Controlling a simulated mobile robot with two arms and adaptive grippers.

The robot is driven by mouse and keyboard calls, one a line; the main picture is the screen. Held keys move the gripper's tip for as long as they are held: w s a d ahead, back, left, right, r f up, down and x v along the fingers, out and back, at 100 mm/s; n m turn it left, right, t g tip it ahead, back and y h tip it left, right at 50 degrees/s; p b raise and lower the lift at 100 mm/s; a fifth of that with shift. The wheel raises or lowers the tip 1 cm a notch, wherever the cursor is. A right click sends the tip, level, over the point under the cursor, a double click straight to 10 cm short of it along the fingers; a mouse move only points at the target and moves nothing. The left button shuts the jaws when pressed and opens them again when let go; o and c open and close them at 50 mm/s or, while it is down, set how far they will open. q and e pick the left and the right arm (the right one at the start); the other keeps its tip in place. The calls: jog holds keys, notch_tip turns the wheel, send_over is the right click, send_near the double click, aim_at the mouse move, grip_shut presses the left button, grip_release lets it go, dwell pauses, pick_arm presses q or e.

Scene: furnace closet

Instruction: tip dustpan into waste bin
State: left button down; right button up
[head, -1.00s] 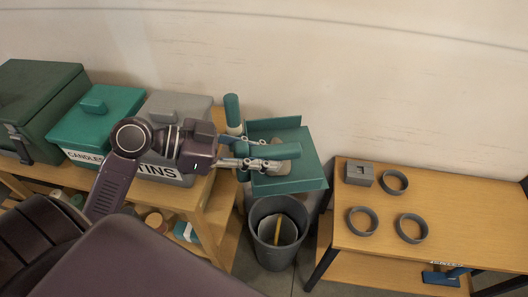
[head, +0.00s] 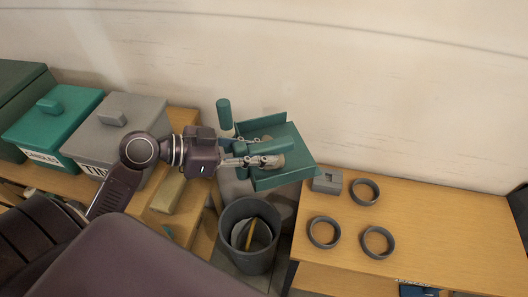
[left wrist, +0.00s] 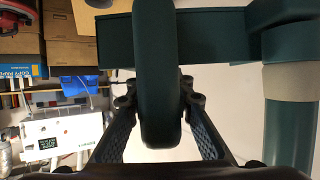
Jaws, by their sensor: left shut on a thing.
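My left gripper (head: 262,161) is shut on the handle of a teal dustpan (head: 291,171). The thick dark teal handle (left wrist: 157,70) runs between the two fingers in the left wrist view, with the pan (left wrist: 215,38) beyond it. In the head view the pan is held up above and slightly right of the waste bin and looks a little tilted. I cannot make out any load in it. The waste bin (head: 231,258) is a dark grey open bucket on the floor, with a pale curved thing and a yellow stick inside. My right gripper is out of view.
A wooden table (head: 450,235) with several dark rings and a small grey block (head: 327,181) stands right of the bin. Left, a wooden bench carries grey (head: 125,128), teal (head: 45,130) and dark green boxes. A teal cylinder (head: 224,113) stands behind the gripper.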

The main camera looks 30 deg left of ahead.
pick_arm(q)
jog(key=w+a+f+n+t+y+b, duration=0.1)
jog(key=a+f+n+t+y+b, duration=0.2)
jog(key=f, duration=0.7)
jog(key=w+a+f+n+y+b, duration=0.1)
jog(key=a+f+n+y, duration=0.3)
jog(key=f, duration=0.7)
jog(key=s+a+f+m+h+b, duration=0.1)
jog(key=s+f+b, duration=0.2)
jog(key=s+f, duration=0.8)
jog(key=shift+s+a+f+m+t+b, duration=0.3)
jog(key=shift+s+f+m, duration=0.1)
jog(key=shift+f, duration=0.5)
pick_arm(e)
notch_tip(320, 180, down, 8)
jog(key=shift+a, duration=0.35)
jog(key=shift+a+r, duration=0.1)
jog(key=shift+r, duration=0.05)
